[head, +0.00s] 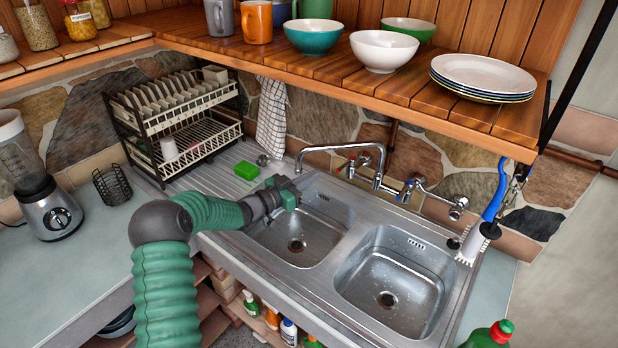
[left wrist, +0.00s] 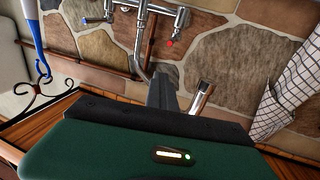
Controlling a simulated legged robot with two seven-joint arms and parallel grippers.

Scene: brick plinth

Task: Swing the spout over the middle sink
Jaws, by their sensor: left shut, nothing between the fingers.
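The chrome spout (head: 330,148) runs left from the wall tap (head: 377,178); its tip bends down near the back left corner of the left basin (head: 322,218). A second basin (head: 400,262) lies to the right, with a steel divider between them. My left gripper (head: 296,191) is shut and empty, just below the spout tip at the left basin's back left edge. In the left wrist view, the shut dark fingers (left wrist: 163,92) are beside the spout's end (left wrist: 201,97); contact is unclear. My right gripper is not in view.
A dish rack (head: 175,120) and green sponge (head: 247,171) stand left of the basins. A checked towel (head: 271,118) hangs behind. A wooden shelf (head: 330,70) with bowls and plates overhangs the tap. A brush (head: 480,236) is at the right. Both basins look empty.

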